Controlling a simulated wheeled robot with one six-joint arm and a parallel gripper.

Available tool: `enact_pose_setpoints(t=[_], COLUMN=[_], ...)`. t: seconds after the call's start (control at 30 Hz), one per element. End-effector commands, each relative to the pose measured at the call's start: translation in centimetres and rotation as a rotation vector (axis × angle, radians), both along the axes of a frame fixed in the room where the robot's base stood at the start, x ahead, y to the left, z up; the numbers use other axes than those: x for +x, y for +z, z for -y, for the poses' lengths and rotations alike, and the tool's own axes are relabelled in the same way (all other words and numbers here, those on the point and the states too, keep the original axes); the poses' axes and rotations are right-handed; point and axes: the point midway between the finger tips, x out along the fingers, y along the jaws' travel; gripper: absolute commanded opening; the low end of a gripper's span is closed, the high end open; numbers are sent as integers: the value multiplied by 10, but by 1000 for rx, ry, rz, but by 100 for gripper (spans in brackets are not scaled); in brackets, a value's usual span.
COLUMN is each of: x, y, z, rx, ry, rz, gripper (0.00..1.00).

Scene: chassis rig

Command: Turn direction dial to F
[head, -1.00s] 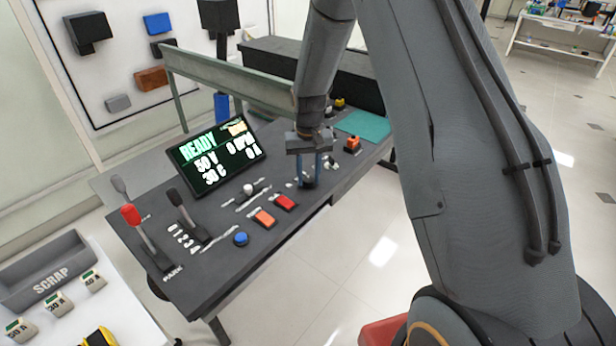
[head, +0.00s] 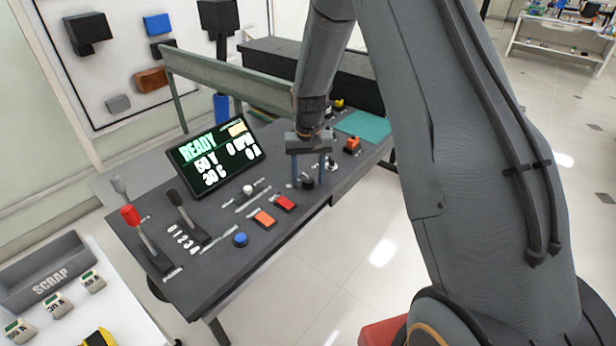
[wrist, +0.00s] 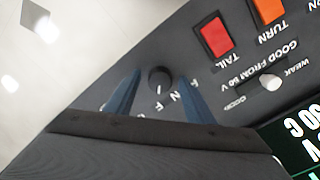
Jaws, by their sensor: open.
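The direction dial (head: 307,183) is a small round black knob on the dark console top. In the wrist view the dial (wrist: 159,76) shows between my two blue fingers, with a white mark by its rim and white letters including N and F beside it. The letters are partly near a finger, and I cannot tell for sure which one the dial points to. My gripper (head: 308,175) is open, fingers pointing down, one on each side of the dial and apart from it. The fingertips appear a little above the console; exact height is unclear.
A red switch (head: 285,203), an orange switch (head: 264,218) and a blue button (head: 240,239) lie left of the dial. A display (head: 217,152) reading READY stands behind. A red-orange button (head: 352,145) on a box and a teal mat (head: 364,124) are to the right.

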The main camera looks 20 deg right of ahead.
Motion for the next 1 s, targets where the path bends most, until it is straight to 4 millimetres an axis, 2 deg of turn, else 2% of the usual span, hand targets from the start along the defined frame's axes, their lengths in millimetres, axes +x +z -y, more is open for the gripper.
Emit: enact_pose_setpoints(t=[0.17, 0.63, 1.0], x=[1, 0, -1], y=[7, 70, 78], z=[0, 0, 0], rx=[0, 0, 0], ry=[1, 0, 0], rz=[3, 2, -1], gripper=[49, 49, 49])
